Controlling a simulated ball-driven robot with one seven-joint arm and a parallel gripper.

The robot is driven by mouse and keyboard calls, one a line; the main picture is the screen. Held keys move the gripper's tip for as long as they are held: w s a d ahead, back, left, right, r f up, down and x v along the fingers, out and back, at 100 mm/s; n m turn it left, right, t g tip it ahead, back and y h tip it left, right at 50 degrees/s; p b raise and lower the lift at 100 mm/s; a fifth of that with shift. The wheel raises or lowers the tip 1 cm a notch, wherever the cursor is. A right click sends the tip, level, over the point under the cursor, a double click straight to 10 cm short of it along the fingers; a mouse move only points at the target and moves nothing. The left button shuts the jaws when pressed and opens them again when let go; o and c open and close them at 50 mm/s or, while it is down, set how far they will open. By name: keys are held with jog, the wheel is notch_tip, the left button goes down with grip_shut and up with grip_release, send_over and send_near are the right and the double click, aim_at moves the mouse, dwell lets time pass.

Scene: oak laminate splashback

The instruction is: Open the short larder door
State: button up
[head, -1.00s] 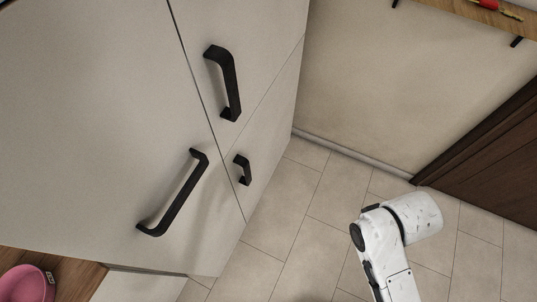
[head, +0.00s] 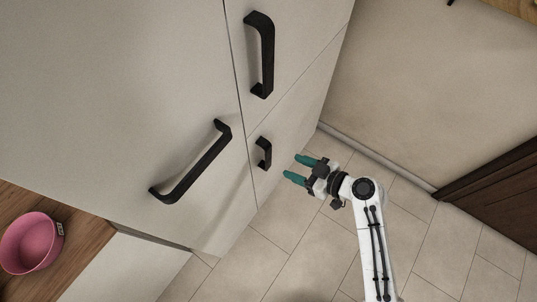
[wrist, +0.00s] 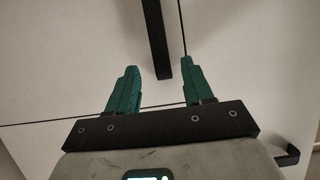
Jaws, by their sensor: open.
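The short larder door (head: 290,143) looks to be the small pale panel low on the right of the cabinet front in the head view. It sits flush with the panels around it and looks shut. Its short black handle (head: 264,153) stands near its left edge. My gripper (head: 300,169) is open and empty, its green fingers pointing left, to the right of that handle and apart from it in the picture. In the wrist view my gripper (wrist: 160,70) faces pale panels, with a black bar handle (wrist: 157,38) between and beyond the fingertips; which handle this is I cannot tell.
A taller door with a long black handle (head: 262,55) is above. A big panel with another long handle (head: 192,163) is to the left. A pink bowl (head: 30,243) stands on a wooden counter (head: 75,228) at lower left. Tiled floor (head: 300,255) is clear.

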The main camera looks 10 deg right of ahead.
aim_at(269, 156)
jog(key=p+x, duration=0.1)
jog(key=x, duration=1)
jog(key=shift+w+r, duration=0.15)
jog(key=shift+w, duration=0.05)
grip_shut()
